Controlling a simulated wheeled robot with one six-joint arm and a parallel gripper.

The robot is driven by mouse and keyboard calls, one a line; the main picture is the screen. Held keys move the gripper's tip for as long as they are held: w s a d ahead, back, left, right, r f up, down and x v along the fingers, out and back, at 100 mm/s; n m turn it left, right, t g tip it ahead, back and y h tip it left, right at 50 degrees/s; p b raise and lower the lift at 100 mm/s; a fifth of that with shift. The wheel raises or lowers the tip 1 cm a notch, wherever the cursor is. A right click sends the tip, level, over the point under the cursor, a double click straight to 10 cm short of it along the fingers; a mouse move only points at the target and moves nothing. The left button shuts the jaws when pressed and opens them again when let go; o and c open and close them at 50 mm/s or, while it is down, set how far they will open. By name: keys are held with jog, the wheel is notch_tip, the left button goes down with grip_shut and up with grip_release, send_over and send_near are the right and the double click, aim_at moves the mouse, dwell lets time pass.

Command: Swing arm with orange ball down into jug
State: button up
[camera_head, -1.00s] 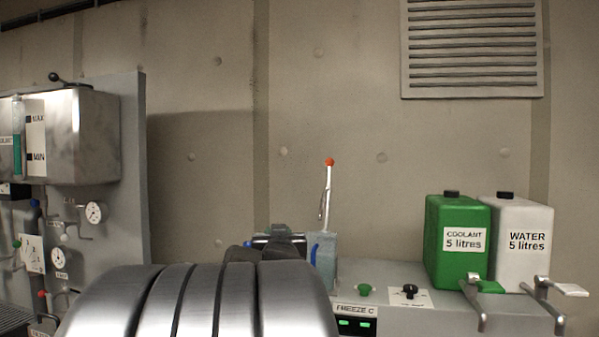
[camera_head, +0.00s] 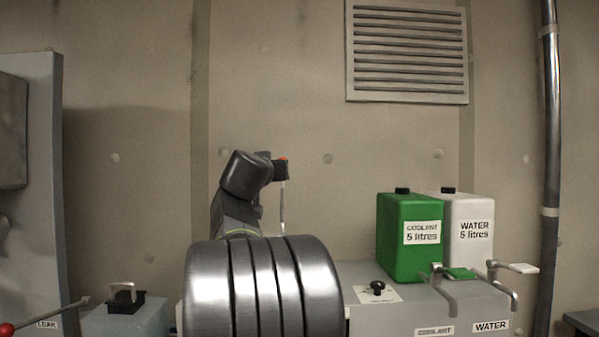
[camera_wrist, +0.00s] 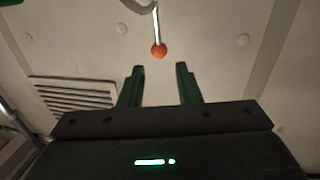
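The orange ball (camera_head: 283,158) tops a thin upright metal arm (camera_head: 282,208) in the head view. My gripper (camera_head: 279,169) is up at the ball's height, partly covering it. In the wrist view the gripper (camera_wrist: 160,68) is open, its two green fingers apart. The orange ball (camera_wrist: 158,50) lies just past the fingertips, roughly in line with the gap, with the metal arm (camera_wrist: 156,24) running away from it. I cannot tell whether they touch. The foot of the metal arm and any jug below it are hidden behind my arm in the head view.
A green coolant can (camera_head: 396,245) and a white water can (camera_head: 471,243) stand on the grey bench at right, with lever taps (camera_head: 437,285) before them. A black knob (camera_head: 377,288) is nearer. A red-ended lever (camera_head: 45,318) is at lower left. A vertical pipe (camera_head: 551,150) runs at right.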

jog(key=w+p, duration=0.2)
jog(key=w, duration=0.2)
jog(key=w+d+p, duration=0.1)
jog(key=w+p, duration=0.1)
jog(key=w, duration=0.2)
jog(key=w+d+p, duration=0.1)
jog(key=w+p, duration=0.1)
jog(key=w, duration=0.1)
jog(key=shift+w+d+r, duration=0.25)
jog(key=shift+w+r, duration=0.05)
jog(key=shift+w, duration=0.1)
jog(key=shift+w+d+f+p, duration=0.1)
jog(key=shift+w+p, duration=0.15)
jog(key=shift+w, duration=0.2)
jog(key=shift+w+d+f+p, duration=0.1)
jog(key=shift+w+p, duration=0.1)
jog(key=shift+w, duration=0.2)
jog(key=shift+c, duration=0.4)
